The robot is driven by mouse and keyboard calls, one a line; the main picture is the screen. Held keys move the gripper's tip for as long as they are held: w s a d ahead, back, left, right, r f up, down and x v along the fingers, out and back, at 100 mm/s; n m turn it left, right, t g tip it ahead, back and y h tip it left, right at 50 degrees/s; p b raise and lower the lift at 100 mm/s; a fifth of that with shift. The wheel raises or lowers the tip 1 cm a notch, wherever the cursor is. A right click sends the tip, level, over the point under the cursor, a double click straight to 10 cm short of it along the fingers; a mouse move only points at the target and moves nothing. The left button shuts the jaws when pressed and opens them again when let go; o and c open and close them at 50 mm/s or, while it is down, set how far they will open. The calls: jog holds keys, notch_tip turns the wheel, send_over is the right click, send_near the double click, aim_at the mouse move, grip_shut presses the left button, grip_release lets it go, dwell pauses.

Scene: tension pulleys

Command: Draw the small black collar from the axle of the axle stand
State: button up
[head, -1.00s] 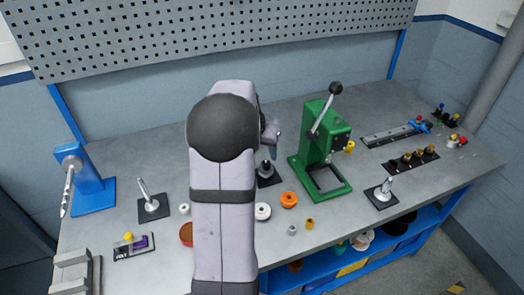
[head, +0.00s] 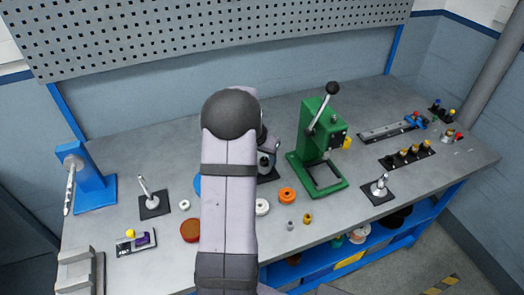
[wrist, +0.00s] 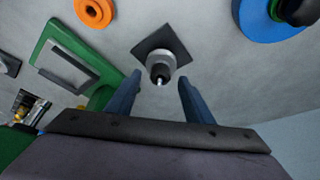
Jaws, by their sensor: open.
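The axle stand has a dark square base plate (wrist: 150,40) and shows near the top middle of the wrist view. A pale grey round part (wrist: 158,57) sits on it, with the small black collar (wrist: 159,70) around the bright axle tip. My gripper (wrist: 160,78) is open. Its two blue-grey fingers lie left and right of the collar in the picture, with visible gaps; their depth relative to it is unclear. In the head view the stand's base (head: 270,175) is partly hidden behind my arm and gripper.
The green press (head: 320,150) stands just right of the axle stand. An orange ring (head: 287,195) and a white ring (head: 262,207) lie in front of it. In the wrist view a blue disc (wrist: 252,25) lies at the upper right. Bare bench surrounds the stand's base.

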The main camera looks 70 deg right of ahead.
jog(key=shift+d+f, duration=0.1)
jog(key=shift+f, duration=0.25)
jog(key=c, duration=1.1)
jog(key=shift+r+p, duration=1.2)
jog(key=shift+r, duration=0.75)
jog(key=shift+r+p, duration=0.4)
jog(key=shift+r, duration=0.3)
jog(key=shift+r, duration=0.1)
jog(key=shift+r+p, duration=1.2)
jog(key=shift+r, duration=0.7)
jog(key=shift+n, duration=0.3)
